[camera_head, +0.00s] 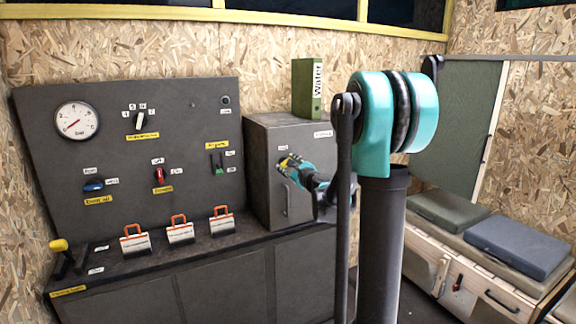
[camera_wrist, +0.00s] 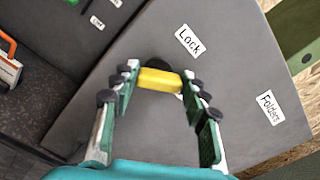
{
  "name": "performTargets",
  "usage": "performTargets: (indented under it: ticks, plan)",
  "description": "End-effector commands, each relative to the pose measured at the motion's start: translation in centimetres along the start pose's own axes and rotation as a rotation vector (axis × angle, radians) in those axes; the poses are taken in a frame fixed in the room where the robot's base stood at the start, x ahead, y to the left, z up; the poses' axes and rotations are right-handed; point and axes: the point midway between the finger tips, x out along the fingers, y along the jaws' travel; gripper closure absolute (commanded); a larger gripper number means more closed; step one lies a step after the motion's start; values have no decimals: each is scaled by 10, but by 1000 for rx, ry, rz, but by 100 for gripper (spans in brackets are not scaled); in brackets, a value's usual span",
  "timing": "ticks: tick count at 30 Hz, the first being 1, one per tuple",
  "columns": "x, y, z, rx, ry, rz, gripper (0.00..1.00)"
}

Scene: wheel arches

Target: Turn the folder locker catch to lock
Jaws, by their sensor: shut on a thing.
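The folder locker (camera_head: 263,185) is a grey box on the right end of the counter, with its door closed. Its yellow catch (camera_wrist: 160,79) sits between my fingertips in the wrist view, lying roughly crosswise there, with a dark round base behind it. A white "Lock" label (camera_wrist: 188,40) is just above and right of the catch. My gripper (camera_head: 287,163) reaches the locker's front and is shut on the catch. In the head view my fingers largely cover the catch.
A green "Water" folder (camera_head: 307,88) stands on top of the locker. Left is a grey panel (camera_head: 190,105) with a gauge, switches and labels. Several orange-handled padlock-like items, one of them here (camera_head: 180,230), stand along the counter. A bench with cushions (camera_head: 515,245) is at right.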

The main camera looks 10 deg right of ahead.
Motion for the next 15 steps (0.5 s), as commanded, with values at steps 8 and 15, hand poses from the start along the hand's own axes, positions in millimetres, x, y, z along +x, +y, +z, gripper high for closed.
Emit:
performTargets:
  ticks: [8,15]
  plan:
    - [0,1,0,-263,0,0,84]
    - [0,2,0,-491,0,0,84]
